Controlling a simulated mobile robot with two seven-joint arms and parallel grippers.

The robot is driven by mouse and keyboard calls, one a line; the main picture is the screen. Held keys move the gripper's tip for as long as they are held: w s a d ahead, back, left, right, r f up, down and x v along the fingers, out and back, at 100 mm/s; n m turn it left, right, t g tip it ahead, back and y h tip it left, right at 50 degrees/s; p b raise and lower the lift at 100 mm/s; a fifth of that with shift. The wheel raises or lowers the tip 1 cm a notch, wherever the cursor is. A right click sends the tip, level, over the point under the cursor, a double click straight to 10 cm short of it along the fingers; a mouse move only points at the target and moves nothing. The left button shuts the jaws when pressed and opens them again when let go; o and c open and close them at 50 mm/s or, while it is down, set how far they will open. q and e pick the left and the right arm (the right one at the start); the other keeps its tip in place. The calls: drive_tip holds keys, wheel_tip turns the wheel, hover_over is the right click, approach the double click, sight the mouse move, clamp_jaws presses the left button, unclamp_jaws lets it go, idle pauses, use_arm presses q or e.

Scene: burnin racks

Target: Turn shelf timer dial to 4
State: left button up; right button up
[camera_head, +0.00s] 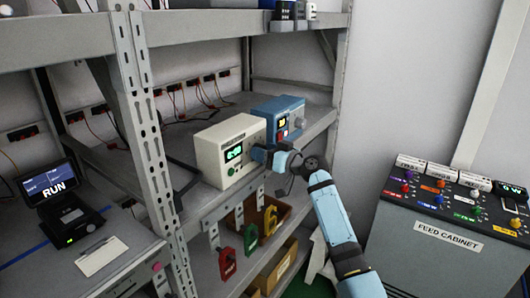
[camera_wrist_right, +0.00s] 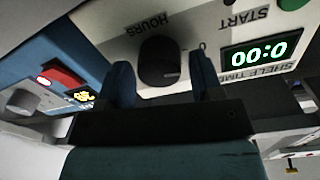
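The shelf timer is a cream box (camera_head: 214,143) on the rack's middle shelf, with a lit green display (camera_head: 234,152). In the right wrist view it appears upside down, with its display (camera_wrist_right: 253,53) showing zeros. Its black dial (camera_wrist_right: 160,62), beside the word HOURS, lies between the two blue fingers of my right gripper (camera_wrist_right: 162,68). Narrow gaps seem to remain on both sides, so the gripper looks open around the dial. In the head view my right gripper (camera_head: 264,156) is at the box's front and hides the dial. My left gripper is not in view.
A blue box (camera_head: 277,115) with a knob and red button stands close beside the timer. Red, green and yellow tags (camera_head: 250,237) hang below the shelf edge. A rack post (camera_head: 146,130) stands left; the feed cabinet (camera_head: 440,240) stands right.

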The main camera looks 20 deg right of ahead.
drive_tip(key=c, duration=0.7)
drive_tip(key=shift+o, duration=0.2)
drive_tip(key=shift+m, duration=0.4)
drive_tip(key=shift+w+d+m+g+p, duration=0.1)
drive_tip(key=shift+m+g+p, duration=0.2)
drive_tip(key=shift+m+p, duration=5.15)
drive_tip(key=m+b, duration=0.3)
drive_tip(key=m, duration=0.1)
drive_tip(key=o, duration=0.9)
